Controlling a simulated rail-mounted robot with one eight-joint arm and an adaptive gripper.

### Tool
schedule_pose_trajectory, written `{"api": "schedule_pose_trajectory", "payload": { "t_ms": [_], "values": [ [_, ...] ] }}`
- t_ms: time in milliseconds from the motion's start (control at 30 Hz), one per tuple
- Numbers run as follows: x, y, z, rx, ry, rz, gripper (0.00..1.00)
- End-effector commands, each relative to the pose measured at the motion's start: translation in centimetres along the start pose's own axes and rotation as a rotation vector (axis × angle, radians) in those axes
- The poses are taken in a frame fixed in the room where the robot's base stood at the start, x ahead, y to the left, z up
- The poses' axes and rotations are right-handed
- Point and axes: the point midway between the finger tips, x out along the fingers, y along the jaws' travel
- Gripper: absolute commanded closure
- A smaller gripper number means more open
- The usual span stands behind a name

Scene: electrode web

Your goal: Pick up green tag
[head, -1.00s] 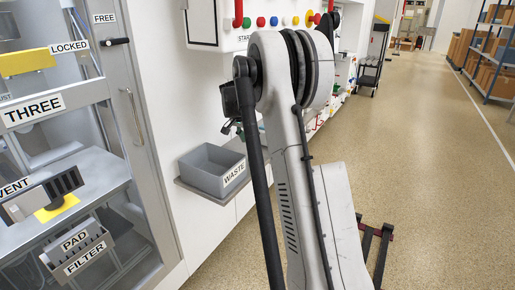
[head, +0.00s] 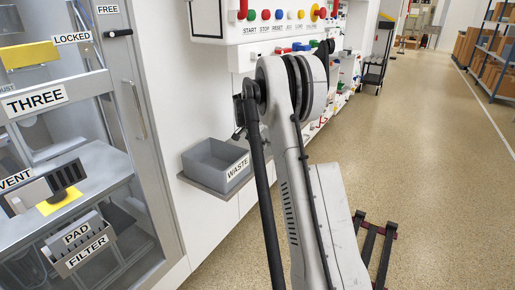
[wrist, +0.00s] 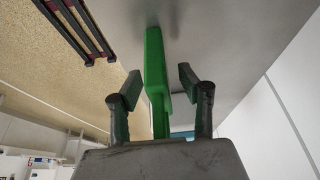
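A long green tag (wrist: 155,62) shows in the wrist view, against a grey surface. My gripper (wrist: 159,78) has its two dark fingers apart, one on each side of the tag's lower part. A gap shows between the tag and each finger, so the fingers do not appear to press on it. The tag's lower end runs down behind the gripper body and is partly hidden. In the head view my arm hides most of the gripper, and I cannot make out the tag there.
A grey waste bin (head: 212,163) sits on a wall shelf left of my arm. A button panel (head: 270,20) is above and behind the arm. A glass-doored cabinet (head: 140,140) stands at the left. The floor at the right (head: 440,180) is mostly clear.

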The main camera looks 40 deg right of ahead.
Motion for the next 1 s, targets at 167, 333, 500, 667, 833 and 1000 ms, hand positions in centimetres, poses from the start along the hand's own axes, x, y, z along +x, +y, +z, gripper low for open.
{"api": "schedule_pose_trajectory", "payload": {
  "t_ms": [167,333,500,667,833,1000],
  "values": [
    [-0.05,0.0,-0.01,0.0,0.0,0.0,0.62],
    [-0.06,0.01,-0.01,0.0,0.0,0.0,0.85],
    [-0.06,0.0,0.0,0.0,0.0,0.0,1.0],
    [-0.08,0.01,-0.01,0.0,0.0,0.0,1.0],
    [-0.19,0.06,-0.06,0.0,0.0,0.0,1.0],
    [-0.97,0.43,-0.4,0.001,0.0,0.0,1.0]
  ]
}}
